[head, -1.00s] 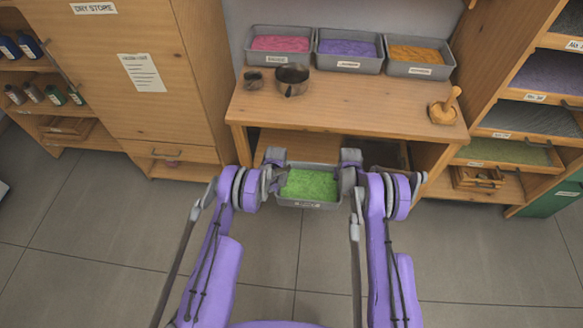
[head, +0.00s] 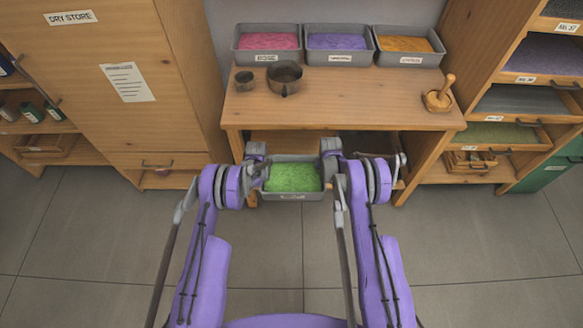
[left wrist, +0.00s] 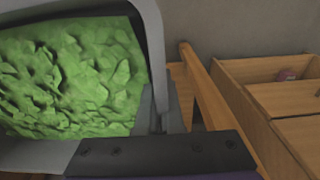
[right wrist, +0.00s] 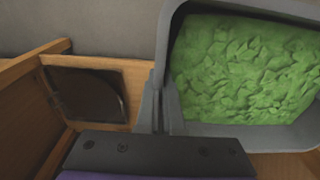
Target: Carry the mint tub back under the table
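The mint tub (head: 293,195) is a grey tray filled with bright green flakes. It is level in front of the wooden table (head: 340,100), low down near its open underside. My left gripper (head: 256,165) is shut on its left wall, which also shows in the left wrist view (left wrist: 152,40). My right gripper (head: 332,162) is shut on its right wall, seen in the right wrist view (right wrist: 163,50). The tub's underside is hidden, so its height above the floor is hard to tell.
The table top bears rose (head: 267,50), purple (head: 338,50) and orange (head: 408,53) tubs, metal cups (head: 284,78) and a mortar (head: 438,97). A cabinet (head: 125,120) stands left and a shelf unit (head: 500,110) right. Table legs flank the opening (head: 290,139). The near floor is clear.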

